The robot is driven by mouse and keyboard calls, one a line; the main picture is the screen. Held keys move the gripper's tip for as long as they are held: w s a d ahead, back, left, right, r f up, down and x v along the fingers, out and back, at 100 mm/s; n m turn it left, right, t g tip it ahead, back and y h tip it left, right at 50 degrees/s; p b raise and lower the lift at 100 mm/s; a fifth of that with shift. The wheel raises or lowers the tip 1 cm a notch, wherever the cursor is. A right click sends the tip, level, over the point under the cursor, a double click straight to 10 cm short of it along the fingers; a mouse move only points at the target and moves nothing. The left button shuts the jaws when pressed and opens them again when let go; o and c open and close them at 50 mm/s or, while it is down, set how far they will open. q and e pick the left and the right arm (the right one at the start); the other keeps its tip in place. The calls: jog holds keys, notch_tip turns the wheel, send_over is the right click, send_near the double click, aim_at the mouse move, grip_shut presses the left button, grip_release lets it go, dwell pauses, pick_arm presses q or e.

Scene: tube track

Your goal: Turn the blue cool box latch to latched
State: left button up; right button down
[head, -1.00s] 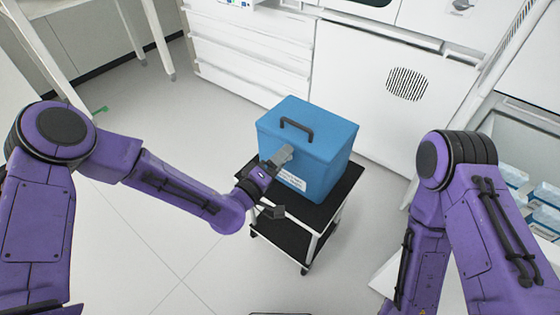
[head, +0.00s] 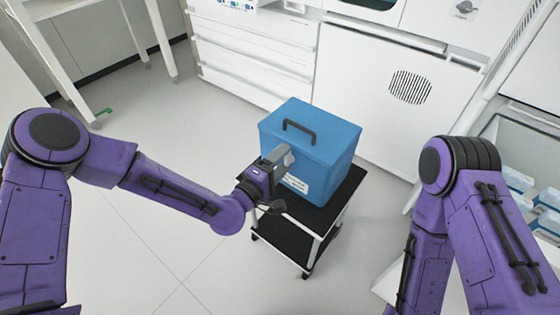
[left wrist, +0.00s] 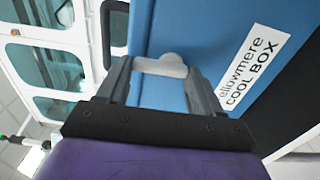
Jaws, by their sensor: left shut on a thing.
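The blue cool box (head: 325,160) stands upright on a small black cart, with a dark handle (head: 299,131) on its lid. Its front label also shows in the left wrist view (left wrist: 254,68). The pale grey latch (left wrist: 162,66) is on the box's front face and lies crosswise between my left gripper's fingers. My left gripper (head: 280,157) is at the front of the box near the lid's edge, and it also shows in the left wrist view (left wrist: 160,80). It is shut on the latch. The fingers partly hide the latch in the head view. My right gripper is out of view.
The black two-shelf cart (head: 278,235) carries the box. White drawers (head: 255,55) and a white cabinet with a round vent (head: 410,88) stand behind. A shelf with packets (head: 530,195) is at the right. The floor at the left is clear.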

pick_arm(q)
jog(key=o, duration=1.1)
jog(key=shift+c, duration=0.2)
jog(key=v, duration=1)
jog(key=shift+s+a, duration=0.15)
jog(key=shift+s, duration=0.05)
